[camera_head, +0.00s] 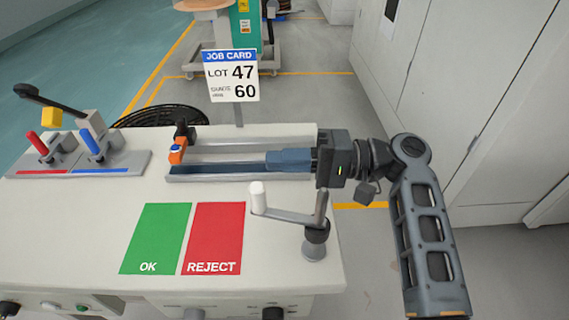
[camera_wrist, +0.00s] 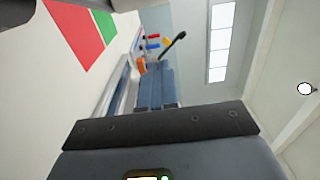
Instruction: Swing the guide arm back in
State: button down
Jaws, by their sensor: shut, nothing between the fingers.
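I cannot tell for sure which part is the guide arm. A long dark lever (camera_head: 48,98) reaches out to the left above the clamp-like fixture at the table's left end; it also shows in the wrist view (camera_wrist: 174,44). A grey crank arm (camera_head: 285,216) with a white knob (camera_head: 258,196) lies near the right front of the table, beside an upright post (camera_head: 316,240). My gripper (camera_head: 268,160) is shut and empty, its blue-grey fingers pointing left over the right end of the rail unit. It is apart from the lever, and the crank is in front of it.
The rail unit (camera_head: 222,178) carries an orange block (camera_head: 177,155) at its left end. Red (camera_head: 38,143) and blue (camera_head: 90,144) handles stand at the left. A job card (camera_head: 231,75) rises behind. Green (camera_head: 156,238) and red (camera_head: 213,238) mats lie flat and empty.

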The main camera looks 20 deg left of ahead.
jog(key=w+d+b, duration=0.1)
jog(key=w+d, duration=0.5)
jog(key=shift+w+b, duration=0.3)
jog(key=shift+b, duration=0.1)
